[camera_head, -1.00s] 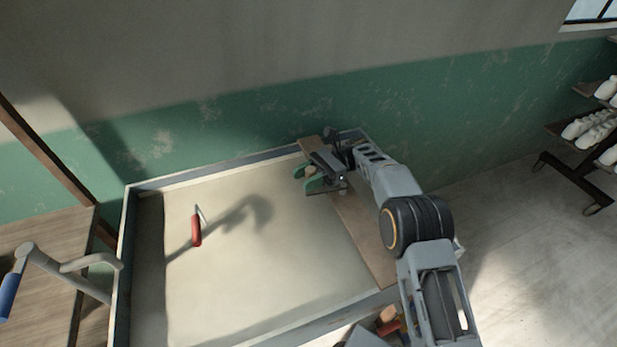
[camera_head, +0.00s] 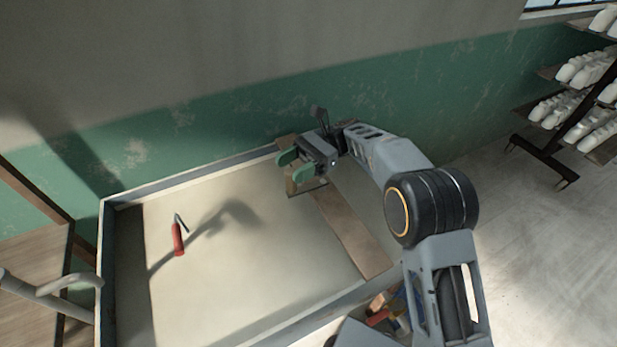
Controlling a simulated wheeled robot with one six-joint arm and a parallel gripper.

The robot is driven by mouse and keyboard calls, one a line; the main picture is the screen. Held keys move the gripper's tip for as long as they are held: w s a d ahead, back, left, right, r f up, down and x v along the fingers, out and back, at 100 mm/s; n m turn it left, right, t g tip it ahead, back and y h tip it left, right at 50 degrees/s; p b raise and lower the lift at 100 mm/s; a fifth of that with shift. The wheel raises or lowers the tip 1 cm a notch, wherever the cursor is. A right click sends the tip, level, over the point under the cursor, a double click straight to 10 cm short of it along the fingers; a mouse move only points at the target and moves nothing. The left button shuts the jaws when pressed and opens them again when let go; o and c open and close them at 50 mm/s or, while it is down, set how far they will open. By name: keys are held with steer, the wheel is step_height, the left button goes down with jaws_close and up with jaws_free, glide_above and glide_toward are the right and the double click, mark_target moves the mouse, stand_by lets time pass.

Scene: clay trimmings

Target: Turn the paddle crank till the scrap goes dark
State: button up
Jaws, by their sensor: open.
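The grey bent crank (camera_head: 70,282) shows at the left edge, beside the tray's left wall; its handle end is out of frame. The pale scrap (camera_head: 240,270) fills the shallow tray with a smooth, light beige surface. My gripper (camera_head: 293,167), with green fingertips, is open above the far right part of the tray, near the wooden board, well away from the crank. A small tan piece and a thin wire-like shape (camera_head: 310,190) show just below the fingers; I cannot tell whether they touch them.
A red-handled tool (camera_head: 178,238) lies on the scrap at left. A wooden board (camera_head: 352,232) crosses the tray's right side. Tools (camera_head: 380,312) sit by the near edge. A green-and-grey wall (camera_head: 210,120) stands behind. A rack (camera_head: 550,150) with white items stands right; floor there is clear.

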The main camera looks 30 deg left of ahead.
steer(key=s+d+r, duration=0.4)
steer(key=s+d, duration=0.2)
steer(key=d, duration=0.1)
steer(key=shift+d+r, duration=0.15)
steer(key=shift+r, duration=0.15)
steer(key=shift+w, duration=0.1)
stand_by(0.3)
